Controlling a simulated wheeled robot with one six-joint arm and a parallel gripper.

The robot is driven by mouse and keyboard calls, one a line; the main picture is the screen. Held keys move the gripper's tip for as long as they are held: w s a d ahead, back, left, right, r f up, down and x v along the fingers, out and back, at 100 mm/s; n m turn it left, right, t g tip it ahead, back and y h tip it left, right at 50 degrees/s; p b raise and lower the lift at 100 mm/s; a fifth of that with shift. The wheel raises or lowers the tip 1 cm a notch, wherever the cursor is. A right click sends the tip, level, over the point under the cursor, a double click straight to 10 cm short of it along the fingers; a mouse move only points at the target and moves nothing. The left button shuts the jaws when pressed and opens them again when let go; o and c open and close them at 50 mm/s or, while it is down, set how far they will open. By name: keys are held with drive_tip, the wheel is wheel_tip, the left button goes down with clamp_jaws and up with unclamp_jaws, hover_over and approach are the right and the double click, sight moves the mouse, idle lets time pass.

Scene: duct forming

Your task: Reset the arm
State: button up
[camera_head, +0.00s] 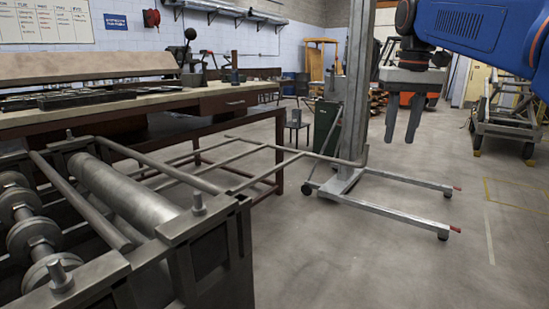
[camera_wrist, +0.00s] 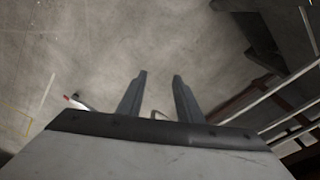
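My gripper (camera_head: 402,122) hangs at the upper right of the head view, at the end of my blue arm, with its two dark fingers pointing down. A gap shows between the fingers and nothing is held. The fingers touch nothing in either view.
A roll-forming machine (camera_head: 130,192) with metal rollers fills the lower left. Behind it is a long workbench (camera_head: 150,103). A wheeled lift stand (camera_head: 345,185) with low legs stands mid-floor. A metal cart (camera_head: 507,125) is at the far right. Floor (camera_head: 400,260) at lower right is clear.

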drive_tip(key=s+f+t, duration=0.2)
drive_tip(key=s+f, duration=1.1)
drive_tip(key=f, duration=0.2)
drive_tip(key=s+a+f+t, duration=0.1)
drive_tip(key=s+f, duration=1.1)
drive_tip(key=f, duration=0.4)
drive_tip(key=shift+s+a+f+t, duration=0.15)
drive_tip(key=shift+s+f+t, duration=0.05)
drive_tip(key=shift+s+t, duration=0.2)
